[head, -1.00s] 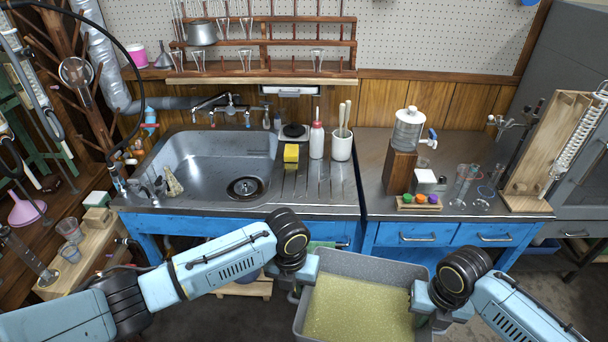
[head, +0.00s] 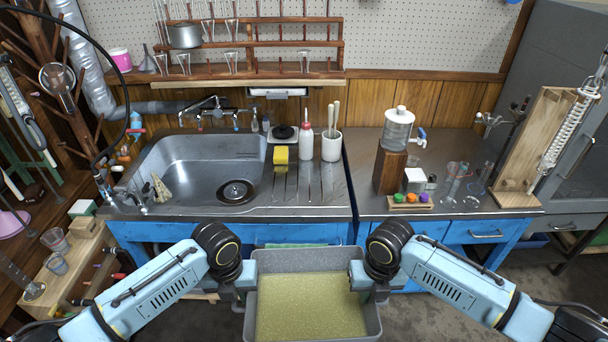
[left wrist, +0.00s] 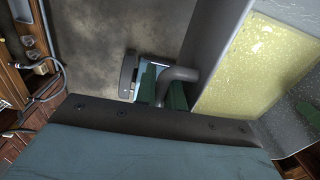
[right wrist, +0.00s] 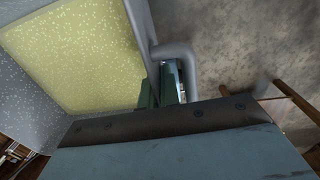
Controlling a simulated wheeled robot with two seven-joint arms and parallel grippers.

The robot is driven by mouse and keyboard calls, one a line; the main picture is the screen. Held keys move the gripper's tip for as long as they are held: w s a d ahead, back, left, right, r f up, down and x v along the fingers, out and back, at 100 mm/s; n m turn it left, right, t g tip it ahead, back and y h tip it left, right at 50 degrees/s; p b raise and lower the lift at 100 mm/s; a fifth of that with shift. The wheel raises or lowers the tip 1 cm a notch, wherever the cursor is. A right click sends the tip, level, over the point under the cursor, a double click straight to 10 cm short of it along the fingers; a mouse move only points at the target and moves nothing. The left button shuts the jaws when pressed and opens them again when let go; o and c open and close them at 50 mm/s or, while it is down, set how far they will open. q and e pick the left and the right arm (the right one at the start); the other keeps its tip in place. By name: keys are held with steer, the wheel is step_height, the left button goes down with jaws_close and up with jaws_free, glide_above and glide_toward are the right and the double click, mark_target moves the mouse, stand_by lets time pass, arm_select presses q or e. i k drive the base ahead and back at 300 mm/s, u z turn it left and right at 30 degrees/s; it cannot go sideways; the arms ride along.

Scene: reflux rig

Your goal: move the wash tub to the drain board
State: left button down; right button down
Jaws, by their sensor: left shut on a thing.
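The wash tub (head: 312,258) is a grey rectangular tub with speckled yellow-green contents. It is held level in front of the blue counter, below the counter top in the head view. My left gripper (head: 240,292) is shut on the tub's left handle (left wrist: 182,75). The drain board (head: 312,190) is the ridged metal area right of the sink.
The sink basin (head: 205,165) lies left of the drain board. The drain board's front part is bare. To the right stand a dispenser on a wooden block (head: 390,172) and a tray of coloured knobs (head: 411,202). A wooden shelf with glassware (head: 66,245) is at left.

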mark_target(309, 188)
steer(key=i, duration=1.6)
